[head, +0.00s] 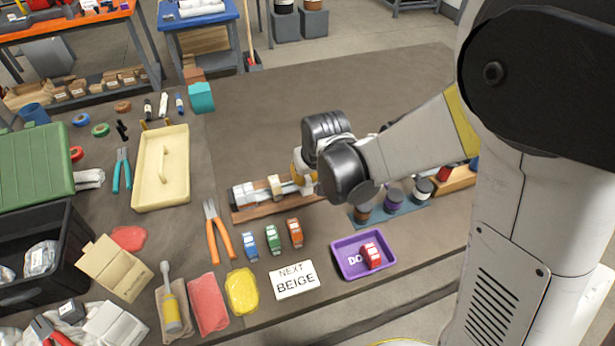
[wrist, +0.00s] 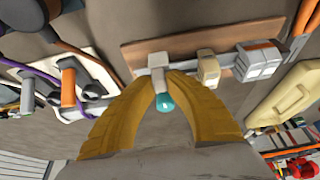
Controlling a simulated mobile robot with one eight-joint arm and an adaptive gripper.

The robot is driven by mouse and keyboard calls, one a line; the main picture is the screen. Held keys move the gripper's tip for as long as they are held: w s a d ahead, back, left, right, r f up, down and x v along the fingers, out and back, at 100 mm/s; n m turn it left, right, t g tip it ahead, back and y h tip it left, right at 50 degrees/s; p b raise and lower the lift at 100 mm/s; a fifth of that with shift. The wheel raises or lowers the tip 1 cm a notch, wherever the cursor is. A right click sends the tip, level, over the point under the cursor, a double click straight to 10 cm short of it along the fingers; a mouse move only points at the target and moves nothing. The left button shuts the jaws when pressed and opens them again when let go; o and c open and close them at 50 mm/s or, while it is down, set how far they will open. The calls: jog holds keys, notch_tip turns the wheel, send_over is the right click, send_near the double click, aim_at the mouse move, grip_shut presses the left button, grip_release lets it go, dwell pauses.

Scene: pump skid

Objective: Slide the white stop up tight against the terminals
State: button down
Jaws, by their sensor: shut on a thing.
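The white stop (wrist: 157,62) sits on the metal rail over the wooden board (wrist: 130,50). A teal round end (wrist: 164,104) shows just below it, between the fingers. My gripper (wrist: 163,80) has its yellow fingers shut on the white stop. A beige block (wrist: 208,68) is on the rail to the right of the stop, with bare rail between them. The grey-white terminals (wrist: 258,60) are farther right, a small gap beyond the beige block. In the head view, the terminals (head: 243,194) and beige block (head: 275,185) lie left of my gripper, which hides the stop.
A card reading "NEXT BEIGE" (head: 294,280) lies in front. Blue, green and red blocks (head: 272,239) stand near orange-handled pliers (head: 217,232). A purple tray (head: 362,252) holds a red block. A blue holder (head: 392,208) with several coloured rolls is beside my arm. The table behind is clear.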

jog(key=s+a, duration=0.1)
jog(key=a, duration=0.5)
jog(key=s+a, duration=0.1)
jog(key=a, duration=0.2)
jog(key=shift+s+a, duration=0.15)
jog(key=shift+s, duration=0.2)
jog(key=c, duration=1.4)
grip_release()
jog(key=v, duration=1.2)
